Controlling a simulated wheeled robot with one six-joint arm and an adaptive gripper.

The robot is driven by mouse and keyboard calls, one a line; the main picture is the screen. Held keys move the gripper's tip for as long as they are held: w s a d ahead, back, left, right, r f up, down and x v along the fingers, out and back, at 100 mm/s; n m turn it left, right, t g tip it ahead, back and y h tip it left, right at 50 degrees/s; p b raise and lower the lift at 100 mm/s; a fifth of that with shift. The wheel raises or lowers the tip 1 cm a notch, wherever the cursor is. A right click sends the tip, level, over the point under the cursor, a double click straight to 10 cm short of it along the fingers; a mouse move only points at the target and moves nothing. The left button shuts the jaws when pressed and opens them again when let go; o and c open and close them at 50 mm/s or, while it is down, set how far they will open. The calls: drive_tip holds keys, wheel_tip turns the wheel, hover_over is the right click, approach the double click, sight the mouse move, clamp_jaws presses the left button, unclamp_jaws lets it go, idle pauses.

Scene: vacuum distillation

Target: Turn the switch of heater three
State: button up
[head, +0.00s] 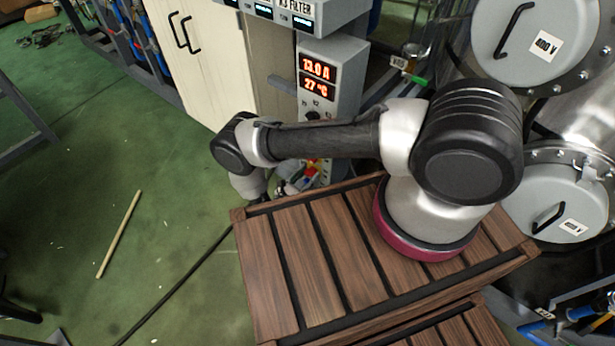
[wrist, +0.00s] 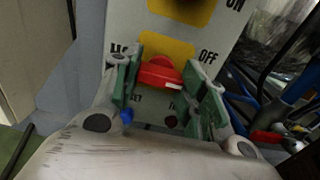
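In the wrist view, a red switch knob (wrist: 158,73) sits on a yellow plate of a light grey panel (wrist: 215,32), with "OFF" printed to its right. My gripper (wrist: 164,80) is open, with a green-padded finger on each side of the knob. The left finger is very close to the knob; I cannot tell whether it touches. In the head view, my gripper (head: 297,183) is low at the front of the grey heater control box (head: 347,85). The knob is mostly hidden there, and I cannot read a heater number near it.
A second yellow plate (wrist: 182,10) with a dark knob is above, near "ON". Blue and red buttons lie below the red knob. A white cabinet (head: 190,60) stands left of the box. Steel vessels (head: 530,45) stand at right.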

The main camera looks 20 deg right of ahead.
drive_tip(key=shift+c, duration=1.4)
drive_tip(key=shift+n, duration=0.4)
drive_tip(key=n, duration=0.3)
drive_tip(key=shift+n, duration=0.3)
drive_tip(key=n, duration=0.4)
drive_tip(key=shift+n, duration=0.3)
drive_tip(key=n, duration=0.4)
drive_tip(key=shift+n, duration=2.4)
drive_tip(key=o, duration=1)
